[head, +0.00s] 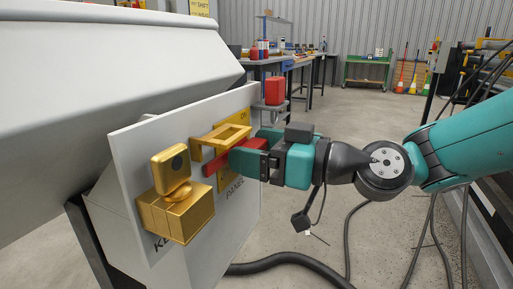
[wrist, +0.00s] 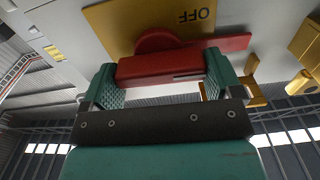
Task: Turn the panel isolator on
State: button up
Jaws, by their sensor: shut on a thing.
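In the wrist view "OFF" reads upside down on the plate (wrist: 122,27), beside the red hub. My gripper (head: 261,150) is shut on the handle, which also shows in the wrist view (wrist: 160,69) between the two teal fingers. In the head view my fingers hide part of the handle. The exact angle of the handle is hard to tell.
A gold box with a knob (head: 177,205) and a gold bracket (head: 222,138) stick out of the panel left of my gripper. A red block (head: 275,91) sits beyond the panel's far edge. A black hose (head: 285,258) lies on the floor, and open floor lies behind.

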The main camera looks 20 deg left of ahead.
jog(key=m+p, duration=0.1)
jog(key=m, duration=0.3)
jog(key=shift+w+r+p, duration=0.1)
jog(key=shift+r+p, duration=0.05)
jog(key=shift+p, duration=0.25)
jog(key=m+p, duration=0.2)
jog(key=m, duration=0.2)
jog(key=shift+m+p, duration=0.3)
jog(key=shift+m, duration=0.1)
jog(key=m+p, duration=0.4)
jog(key=m, duration=0.1)
jog(key=shift+w, duration=0.1)
jog(key=shift+f+m+p, duration=0.25)
jog(key=shift+m+p, duration=1)
jog(key=shift+m, duration=0.55)
jog(key=shift+f+m, duration=0.1)
jog(key=shift+m, duration=0.2)
